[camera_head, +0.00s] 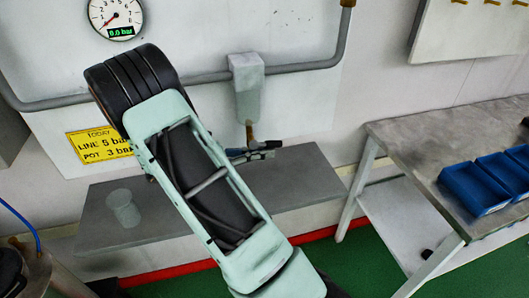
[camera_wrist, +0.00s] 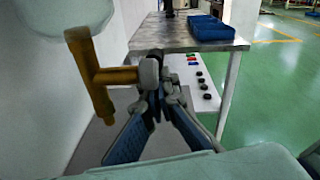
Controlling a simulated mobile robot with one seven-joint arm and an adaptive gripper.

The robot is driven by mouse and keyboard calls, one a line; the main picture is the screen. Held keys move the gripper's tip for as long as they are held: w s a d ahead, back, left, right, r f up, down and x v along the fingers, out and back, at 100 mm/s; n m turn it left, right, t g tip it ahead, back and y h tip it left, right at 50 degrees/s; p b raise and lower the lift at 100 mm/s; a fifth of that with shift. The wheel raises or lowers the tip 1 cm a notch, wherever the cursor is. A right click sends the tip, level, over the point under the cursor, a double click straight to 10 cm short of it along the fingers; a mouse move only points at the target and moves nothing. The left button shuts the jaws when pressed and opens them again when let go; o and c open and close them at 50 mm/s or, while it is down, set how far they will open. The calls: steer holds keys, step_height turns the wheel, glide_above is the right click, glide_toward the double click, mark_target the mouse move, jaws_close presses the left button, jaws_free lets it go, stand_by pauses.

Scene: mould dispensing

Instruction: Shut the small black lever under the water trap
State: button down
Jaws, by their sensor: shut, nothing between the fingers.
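The water trap (camera_head: 247,88) is a pale grey housing on the wall pipe in the head view. A brass drain fitting (camera_head: 250,131) hangs from it. In the wrist view the trap's pale underside (camera_wrist: 68,15) and the brass drain (camera_wrist: 97,85) show close up at left, with a side stub pointing right. My gripper (camera_head: 270,147) is shut and empty, just below and right of the drain. In the wrist view its fingertips (camera_wrist: 152,75) meet at the end of the brass stub; touching or only overlapping, I cannot tell. I cannot make out the black lever apart from the dark fingers.
A grey shelf (camera_head: 290,178) runs under the trap, with a translucent cup (camera_head: 123,207) at left. A metal bench (camera_head: 425,135) with blue bins (camera_head: 475,188) stands at right. A gauge (camera_head: 116,17) reads 0.0 bar. A yellow sign (camera_head: 98,144) is on the wall.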

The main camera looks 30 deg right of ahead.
steer(key=shift+f, duration=0.1)
steer(key=w+a+f+b, duration=0.1)
steer(key=a+f, duration=0.3)
steer(key=a, duration=0.6)
steer(key=shift+w+a+b, duration=0.35)
steer(key=shift+w+b, duration=0.05)
steer(key=shift+b, duration=0.25)
steer(key=shift+f, duration=0.1)
